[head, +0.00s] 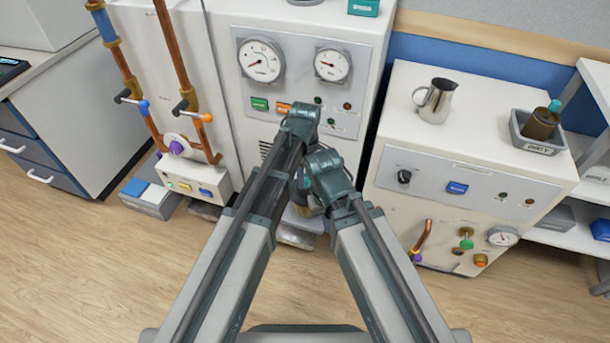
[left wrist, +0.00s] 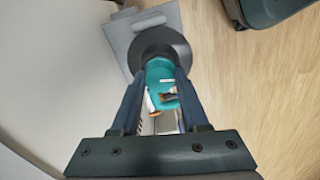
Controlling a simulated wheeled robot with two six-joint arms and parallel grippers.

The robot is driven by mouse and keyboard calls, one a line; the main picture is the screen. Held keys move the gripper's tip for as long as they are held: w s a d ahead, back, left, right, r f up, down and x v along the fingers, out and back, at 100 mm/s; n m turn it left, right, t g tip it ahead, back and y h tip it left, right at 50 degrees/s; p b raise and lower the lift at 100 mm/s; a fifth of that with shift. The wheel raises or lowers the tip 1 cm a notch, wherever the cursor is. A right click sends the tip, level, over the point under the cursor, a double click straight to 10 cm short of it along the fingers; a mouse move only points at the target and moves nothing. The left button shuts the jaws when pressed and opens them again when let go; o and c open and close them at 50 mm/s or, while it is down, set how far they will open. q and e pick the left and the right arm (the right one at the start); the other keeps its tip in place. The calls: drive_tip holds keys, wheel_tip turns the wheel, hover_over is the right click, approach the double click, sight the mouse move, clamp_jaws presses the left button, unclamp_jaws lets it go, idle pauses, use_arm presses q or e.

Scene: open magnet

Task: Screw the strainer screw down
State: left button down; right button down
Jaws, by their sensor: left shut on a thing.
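In the left wrist view the two dark fingers of my left gripper (left wrist: 163,78) are shut on a teal piece (left wrist: 160,70), which appears to be the strainer screw. A dark round disc (left wrist: 152,46) sits just beyond the teal piece. Small white and orange details show between the fingers. In the head view my arm links hide most of this spot, low in front of the tall white cabinet. My right arm comes in from the right and ends beside the left one. Its fingers cannot be made out.
The tall white cabinet (head: 220,60) carries gauges and copper pipes at its left. A lower white cabinet (head: 475,120) at the right holds a metal jug (head: 436,100) and a grey bin (head: 538,132). A small grey box (head: 150,200) stands on the floor. The wooden floor in front is clear.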

use_arm(q)
drive_tip(key=m, duration=0.5)
drive_tip(key=shift+m, duration=0.3)
drive_tip(key=m, duration=1.3)
drive_tip(key=shift+m, duration=0.3)
drive_tip(key=m, duration=1)
drive_tip(key=shift+m, duration=2.2)
